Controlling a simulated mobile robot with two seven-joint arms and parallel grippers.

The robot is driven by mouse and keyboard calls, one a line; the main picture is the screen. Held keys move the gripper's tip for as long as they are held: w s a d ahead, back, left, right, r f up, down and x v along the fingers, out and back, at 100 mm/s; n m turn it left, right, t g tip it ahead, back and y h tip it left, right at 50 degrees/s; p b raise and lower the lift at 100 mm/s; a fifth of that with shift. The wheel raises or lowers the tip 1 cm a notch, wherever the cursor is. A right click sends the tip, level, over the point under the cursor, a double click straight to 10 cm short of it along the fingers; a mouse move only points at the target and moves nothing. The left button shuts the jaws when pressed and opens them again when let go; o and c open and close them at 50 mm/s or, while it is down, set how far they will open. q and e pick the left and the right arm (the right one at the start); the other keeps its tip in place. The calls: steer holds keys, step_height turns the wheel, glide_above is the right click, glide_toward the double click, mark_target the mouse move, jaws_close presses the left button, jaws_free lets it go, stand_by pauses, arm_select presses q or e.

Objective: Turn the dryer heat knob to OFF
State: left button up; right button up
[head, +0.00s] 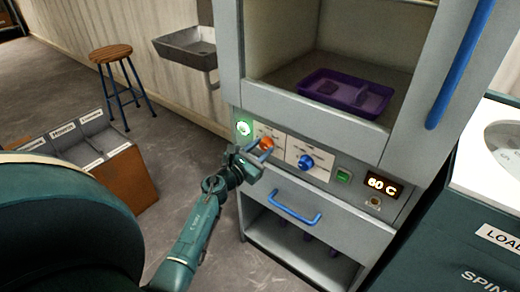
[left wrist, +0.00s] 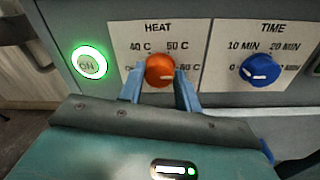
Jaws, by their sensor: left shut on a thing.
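The dryer's orange HEAT knob (head: 267,143) is on the front panel, beside the green-lit ON button (head: 243,128). My left gripper (head: 260,153) is at this knob. In the left wrist view its blue fingers are on either side of the orange knob (left wrist: 160,71), shut on it. The HEAT plate shows 40 C, 50 C and 60 C; the label at its left is mostly hidden by a finger. I cannot clearly tell where the knob's mark points. The dryer's display (head: 382,185) reads 60 C. My right gripper is not in view.
The blue TIME knob (head: 306,161) is just right of the HEAT knob. A green switch (head: 343,176) is further right. Below is a drawer with a blue handle (head: 295,214). A purple tray (head: 345,93) lies in the open dryer chamber, with the blue door handle (head: 460,65) at right.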

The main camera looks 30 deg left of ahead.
arm_select(q)
steer(key=shift+c, duration=1.3)
